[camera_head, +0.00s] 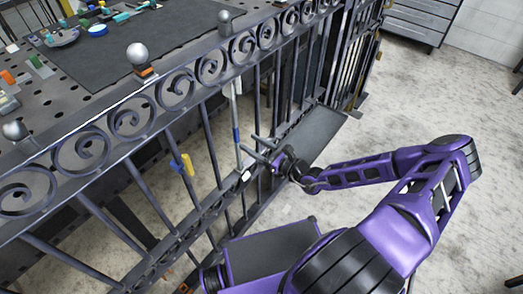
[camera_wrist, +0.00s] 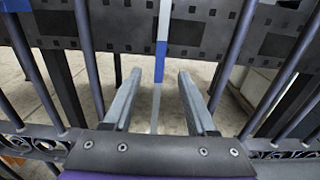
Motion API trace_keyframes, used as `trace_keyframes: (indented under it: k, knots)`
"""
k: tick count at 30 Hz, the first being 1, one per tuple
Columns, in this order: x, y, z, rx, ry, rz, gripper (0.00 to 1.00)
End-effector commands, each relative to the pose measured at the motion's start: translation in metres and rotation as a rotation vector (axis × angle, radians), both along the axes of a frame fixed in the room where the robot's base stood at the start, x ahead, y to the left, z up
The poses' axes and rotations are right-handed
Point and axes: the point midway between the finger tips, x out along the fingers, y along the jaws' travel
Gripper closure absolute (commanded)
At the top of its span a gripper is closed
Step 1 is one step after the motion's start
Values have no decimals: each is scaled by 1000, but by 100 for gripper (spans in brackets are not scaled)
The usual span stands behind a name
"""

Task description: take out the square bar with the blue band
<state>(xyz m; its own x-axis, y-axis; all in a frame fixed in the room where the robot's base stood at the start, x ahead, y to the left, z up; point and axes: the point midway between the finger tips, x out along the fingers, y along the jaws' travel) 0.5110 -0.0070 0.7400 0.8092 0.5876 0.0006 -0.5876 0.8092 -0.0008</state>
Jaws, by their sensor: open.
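The square bar with the blue band (camera_head: 236,134) is a thin, pale upright bar in the purple-grey scroll gate (camera_head: 206,133). In the wrist view the bar with its blue band (camera_wrist: 161,48) runs upright near the middle, with darker gate bars to either side. My gripper (camera_head: 247,143) is at the gate beside the bar, a little below the blue band. In the wrist view my gripper (camera_wrist: 159,74) is open, and the bar shows in the gap between its two grey fingers. Whether the fingertips reach past the bar is hard to tell.
A dark perforated worktable (camera_head: 70,85) with tools stands behind the gate. A grey drawer cabinet (camera_head: 422,20) stands at the back right. Concrete floor at right is clear.

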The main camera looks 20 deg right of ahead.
Motion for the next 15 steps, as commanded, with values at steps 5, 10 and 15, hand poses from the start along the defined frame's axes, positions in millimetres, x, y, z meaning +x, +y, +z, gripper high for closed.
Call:
trace_keyframes:
  k: [5,10,15]
  knots:
    - [17,14,3,-1,-1,4,43]
    - [34,26,2,-1,-1,3,43]
    - [47,36,1,1,1,2,43]
